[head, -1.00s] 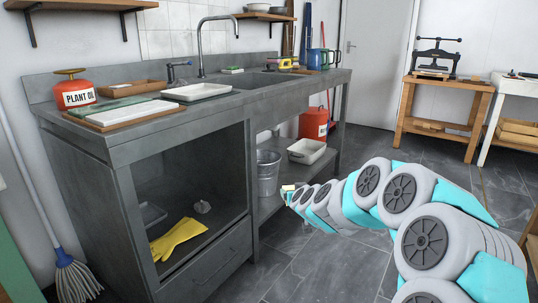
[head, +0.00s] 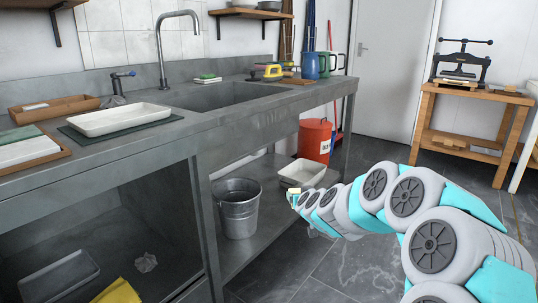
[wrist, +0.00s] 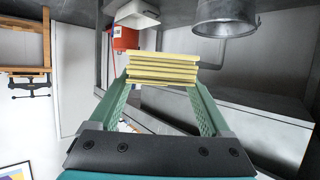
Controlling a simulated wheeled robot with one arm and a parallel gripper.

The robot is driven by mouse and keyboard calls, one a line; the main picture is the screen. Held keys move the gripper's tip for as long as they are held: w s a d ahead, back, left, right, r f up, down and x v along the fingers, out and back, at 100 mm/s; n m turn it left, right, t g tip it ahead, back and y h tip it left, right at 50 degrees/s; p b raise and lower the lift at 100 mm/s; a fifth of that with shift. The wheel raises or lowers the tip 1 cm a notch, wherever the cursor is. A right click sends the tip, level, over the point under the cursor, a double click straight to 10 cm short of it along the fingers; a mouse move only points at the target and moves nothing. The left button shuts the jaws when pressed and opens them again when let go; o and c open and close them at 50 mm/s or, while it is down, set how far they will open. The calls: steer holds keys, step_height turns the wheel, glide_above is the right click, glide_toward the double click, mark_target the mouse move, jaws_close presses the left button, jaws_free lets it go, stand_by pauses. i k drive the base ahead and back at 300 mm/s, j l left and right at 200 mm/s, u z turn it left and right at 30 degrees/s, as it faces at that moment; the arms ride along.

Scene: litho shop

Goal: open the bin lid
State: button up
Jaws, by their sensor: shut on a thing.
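A red bin (head: 314,141) with a lid and a pale label stands at the far end of the shelf under the sink counter. The lid looks shut. In the wrist view, which is upside down, the red bin (wrist: 124,39) shows beyond my fingers, apart from them. My gripper (head: 294,199) is small in the head view, at the far end of my arm, short of the bin. In the wrist view my gripper (wrist: 162,80) is shut on a pale yellow, layered block (wrist: 162,69) held across its fingertips.
A metal bucket (head: 238,208) and a white tub (head: 300,174) stand on the low shelf (head: 262,186) near my gripper. The steel counter (head: 225,118) overhangs them. A wooden table (head: 468,118) with a press stands at the back right. Grey floor (head: 360,265) is open in front.

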mark_target(312, 123)
steer(key=i+l+u, duration=0.1)
steer(key=i+l, duration=1.4)
